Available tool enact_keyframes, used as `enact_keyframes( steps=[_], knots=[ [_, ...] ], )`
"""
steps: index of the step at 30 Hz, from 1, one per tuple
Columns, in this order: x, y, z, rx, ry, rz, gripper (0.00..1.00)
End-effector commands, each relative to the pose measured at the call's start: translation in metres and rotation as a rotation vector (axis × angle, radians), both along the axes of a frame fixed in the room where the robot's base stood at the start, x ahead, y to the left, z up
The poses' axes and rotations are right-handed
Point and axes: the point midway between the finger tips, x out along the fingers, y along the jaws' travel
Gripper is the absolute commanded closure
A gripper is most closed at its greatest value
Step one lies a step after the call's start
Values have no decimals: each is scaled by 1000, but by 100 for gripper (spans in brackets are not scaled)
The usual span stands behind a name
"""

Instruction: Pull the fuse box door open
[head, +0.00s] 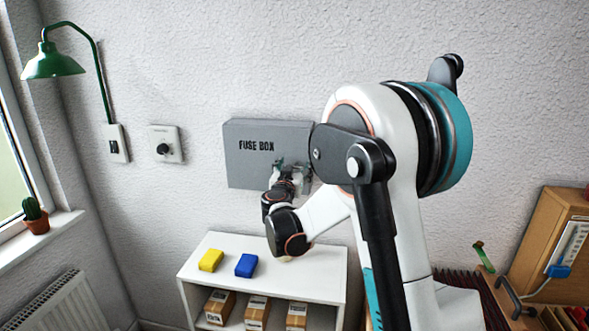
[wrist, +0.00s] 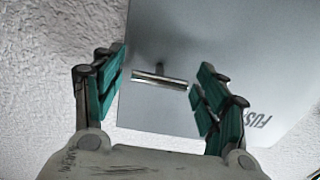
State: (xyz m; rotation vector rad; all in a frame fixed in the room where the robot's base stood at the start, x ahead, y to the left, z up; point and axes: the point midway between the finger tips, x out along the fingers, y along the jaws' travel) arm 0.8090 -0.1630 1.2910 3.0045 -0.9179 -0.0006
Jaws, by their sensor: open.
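The fuse box (head: 247,165) is a grey box on the wall, lettered FUSE BOX, and its door looks shut. In the wrist view the grey door (wrist: 205,45) fills much of the picture, with a small metal bar handle (wrist: 160,78) on a short stem. My gripper (wrist: 158,90) is open, with one green-padded finger on each side of the handle and visible gaps to both. In the head view my gripper (head: 283,168) is at the lower right part of the door, and the handle is hidden there.
A white shelf (head: 318,262) stands below the box, with a yellow block (head: 211,260) and a blue block (head: 246,265) on top. A green lamp (head: 55,64) and a dial switch (head: 166,146) are on the wall to the left. A wooden cabinet (head: 535,235) stands at right.

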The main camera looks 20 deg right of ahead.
Motion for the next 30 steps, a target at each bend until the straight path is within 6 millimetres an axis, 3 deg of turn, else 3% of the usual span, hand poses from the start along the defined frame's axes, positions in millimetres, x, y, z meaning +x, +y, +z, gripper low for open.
enact_keyframes(
  steps=[11,20,30],
  knots=[
    [5,-3,0,0,0,0,33],
    [5,-3,0,0,0,0,98],
    [-2,13,0,0,0,-42,98]
  ],
)
